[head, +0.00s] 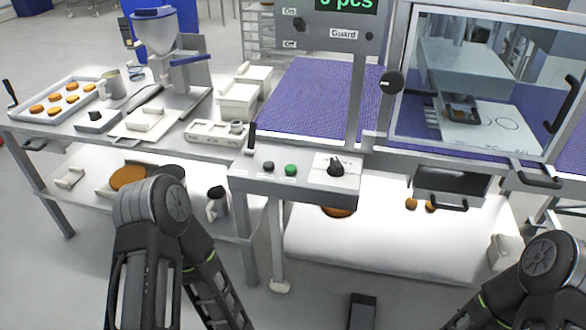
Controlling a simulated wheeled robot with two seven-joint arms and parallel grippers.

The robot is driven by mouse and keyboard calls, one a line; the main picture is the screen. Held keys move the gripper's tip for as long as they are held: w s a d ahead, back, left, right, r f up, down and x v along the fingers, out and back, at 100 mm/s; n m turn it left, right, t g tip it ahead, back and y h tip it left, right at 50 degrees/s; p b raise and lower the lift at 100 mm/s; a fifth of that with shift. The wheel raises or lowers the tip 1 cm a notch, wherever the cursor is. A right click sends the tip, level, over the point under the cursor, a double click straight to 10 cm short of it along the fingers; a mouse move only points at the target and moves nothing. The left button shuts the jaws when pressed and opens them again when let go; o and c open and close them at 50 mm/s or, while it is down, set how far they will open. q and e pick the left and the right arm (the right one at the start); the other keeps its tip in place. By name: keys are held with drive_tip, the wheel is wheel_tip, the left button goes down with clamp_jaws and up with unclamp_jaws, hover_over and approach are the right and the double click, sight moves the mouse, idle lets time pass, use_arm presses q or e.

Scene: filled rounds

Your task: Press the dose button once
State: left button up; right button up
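A steel filling machine with a funnel hopper (156,36) and blue parts stands on the left table. A small grey box with a dark button (95,116) lies in front of it, beside a cookie tray. A separate control panel (250,178) at the centre front carries a small dark button (268,166), a green button (291,170) and a black rotary knob (336,167). I cannot read a label that names the dose button. Only links of my two arms show, low at left and right; both grippers are outside the view.
A tray of cookies (47,113), a metal jug (112,84) and white containers (238,100) stand on the left table. A purple belt (305,98) runs behind the panel into a clear guarded enclosure (470,75). A display above is partly cut off.

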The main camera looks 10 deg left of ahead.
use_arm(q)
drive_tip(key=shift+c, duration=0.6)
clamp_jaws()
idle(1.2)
